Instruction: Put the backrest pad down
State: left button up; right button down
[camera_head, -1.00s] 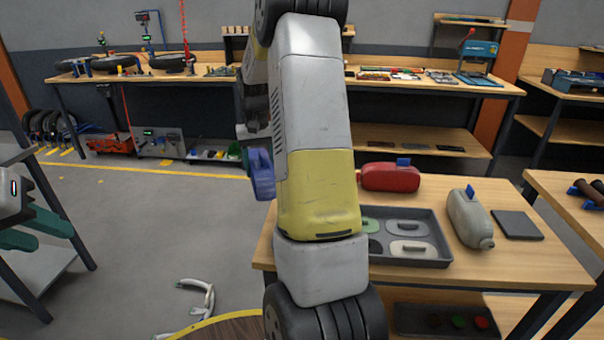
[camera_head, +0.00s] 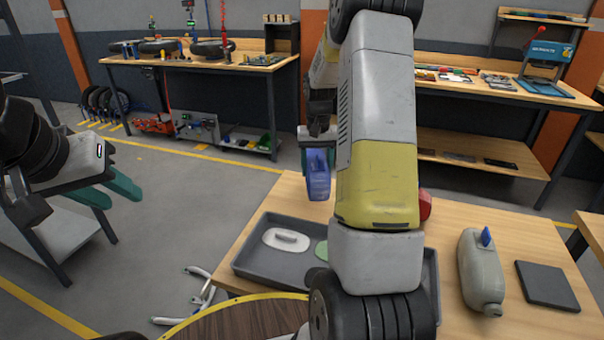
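A blue pad (camera_head: 318,182), likely the backrest pad, hangs upright from my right gripper (camera_head: 318,148), beyond the table's back left edge. That gripper appears shut on its upper end; my own arm runs down the middle and the fingers are small and partly hidden. My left gripper (camera_head: 120,192), with teal fingers, is open and empty at the left over the floor. A grey tray (camera_head: 250,266) on the wooden table (camera_head: 449,320) holds a white pad (camera_head: 286,239) and a green pad (camera_head: 321,250); my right arm covers its middle.
A grey bottle-shaped thing (camera_head: 481,270) with a blue tab lies right of the tray, beside a flat dark plate (camera_head: 546,285). A red thing (camera_head: 425,204) is mostly behind my arm. White curved parts (camera_head: 205,292) lie on the floor. Workbenches (camera_head: 200,62) stand behind.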

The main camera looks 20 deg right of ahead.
jog(key=shift+f, duration=2.55)
jog(key=shift+c, duration=2.4)
grip_release()
jog(key=shift+f, duration=0.1)
notch_tip(320, 180, up, 12)
jog(key=s+a+r+n+t+y, duration=0.1)
jog(key=s+a+r+t, duration=0.1)
jog(key=s+a+r, duration=0.6)
jog(key=s+a+r+n+t, duration=0.15)
jog(key=s+a+r, duration=0.35)
jog(key=s, duration=0.5)
jog(key=s+a+t+y, duration=0.1)
jog(key=s+a+t, duration=0.1)
jog(key=s, duration=0.6)
jog(key=shift+s+r+n+t, duration=0.2)
jog(key=shift+n+t, duration=0.15)
jog(key=shift+n, duration=0.1)
